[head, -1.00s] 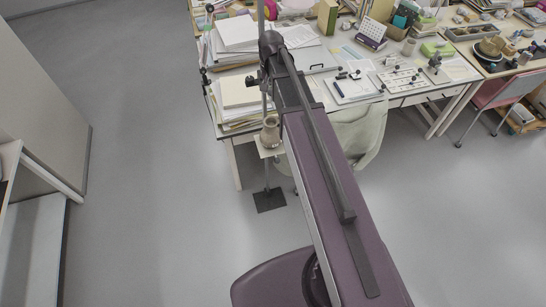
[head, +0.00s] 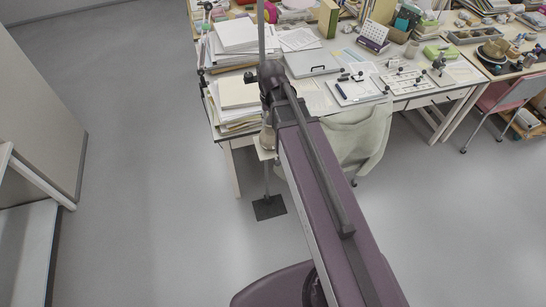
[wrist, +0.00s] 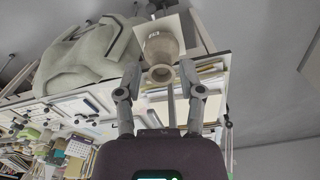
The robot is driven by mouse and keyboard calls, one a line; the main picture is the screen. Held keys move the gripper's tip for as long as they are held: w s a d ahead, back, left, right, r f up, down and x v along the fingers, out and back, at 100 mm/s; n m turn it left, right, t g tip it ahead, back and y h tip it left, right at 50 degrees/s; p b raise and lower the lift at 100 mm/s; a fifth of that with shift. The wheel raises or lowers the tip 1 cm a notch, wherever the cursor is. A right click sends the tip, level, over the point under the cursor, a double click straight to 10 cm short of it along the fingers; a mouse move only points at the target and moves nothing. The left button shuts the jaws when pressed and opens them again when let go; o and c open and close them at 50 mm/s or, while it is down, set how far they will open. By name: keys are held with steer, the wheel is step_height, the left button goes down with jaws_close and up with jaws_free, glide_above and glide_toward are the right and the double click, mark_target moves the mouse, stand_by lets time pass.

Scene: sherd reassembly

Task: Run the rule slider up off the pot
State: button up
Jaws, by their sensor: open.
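The pot (head: 267,138) is a small beige-brown vessel on the little plate of a floor stand (head: 269,207), partly hidden by my arm in the head view. In the wrist view the pot (wrist: 165,48) has its round mouth facing me and a small dark-marked label. A thin grey upright rule (head: 261,35) rises past my arm's end; a grey bar, probably this rule (wrist: 171,108), shows between my fingers in the wrist view. I cannot clearly make out the slider. My gripper (wrist: 160,70) is open, its fingers spread either side of the pot's mouth in the picture; contact cannot be told.
A cluttered desk (head: 305,95) stands behind, with paper stacks (head: 238,92), a clipboard (head: 355,90) and a tool tray (head: 405,83). A chair with a pale cover (head: 350,140) is right of the stand. The floor (head: 150,170) to the left is clear.

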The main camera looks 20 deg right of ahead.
steer(key=s+a+f+n+b, duration=0.1)
steer(key=s+f+n+b, duration=0.1)
steer(key=s+f+b, duration=0.5)
steer(key=shift+s+a+f+n+b, duration=0.3)
steer(key=shift+s+a+f+b, duration=0.1)
steer(key=shift+f, duration=0.3)
stand_by(1.4)
